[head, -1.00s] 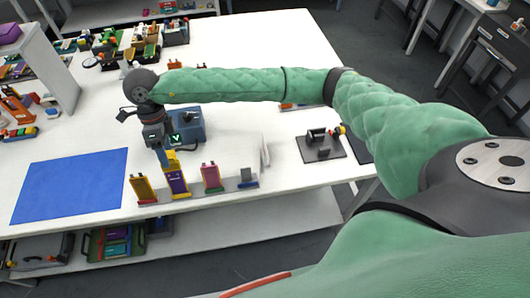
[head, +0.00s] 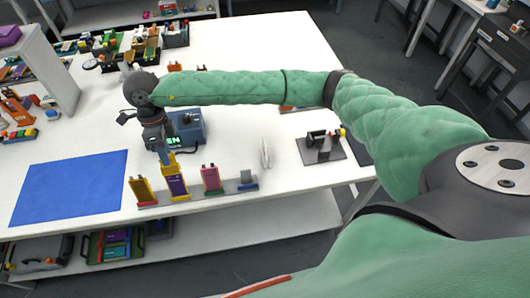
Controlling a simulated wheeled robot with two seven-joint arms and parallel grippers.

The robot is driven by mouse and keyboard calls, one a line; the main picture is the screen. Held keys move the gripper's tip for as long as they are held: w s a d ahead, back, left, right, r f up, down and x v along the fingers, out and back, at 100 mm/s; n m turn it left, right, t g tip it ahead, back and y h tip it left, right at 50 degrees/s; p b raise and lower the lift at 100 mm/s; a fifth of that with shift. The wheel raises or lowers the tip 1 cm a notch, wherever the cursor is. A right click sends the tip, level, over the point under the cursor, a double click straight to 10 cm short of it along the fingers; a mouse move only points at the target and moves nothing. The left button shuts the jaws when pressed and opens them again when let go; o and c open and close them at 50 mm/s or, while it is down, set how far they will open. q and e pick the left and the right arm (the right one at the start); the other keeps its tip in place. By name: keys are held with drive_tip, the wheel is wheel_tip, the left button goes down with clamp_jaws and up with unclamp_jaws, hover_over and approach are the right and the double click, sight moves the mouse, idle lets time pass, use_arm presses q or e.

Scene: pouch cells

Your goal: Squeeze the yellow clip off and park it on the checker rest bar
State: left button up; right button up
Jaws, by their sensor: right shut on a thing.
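My right gripper (head: 165,157) reaches down over the row of pouch cells and is shut on the yellow clip (head: 170,162), at the top of a purple cell (head: 177,186). The cell stands upright in a grey rack bar (head: 200,194) near the table's front edge. The jaws partly hide the clip, and the fine contact is too small to see. The blue checker (head: 189,126) stands just behind, partly hidden by my wrist, with green marks on its dark screen. I cannot make out its rest bar. My left gripper is not in view.
An orange-yellow cell (head: 142,190) and a pink cell (head: 211,179) flank the purple one closely. A blue mat (head: 70,186) lies left. A thin white upright object (head: 265,152) and a dark fixture (head: 320,147) stand right.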

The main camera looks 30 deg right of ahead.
drive_tip(key=shift+r, duration=0.15)
drive_tip(key=shift+v, duration=2.1)
drive_tip(key=shift+w, duration=0.15)
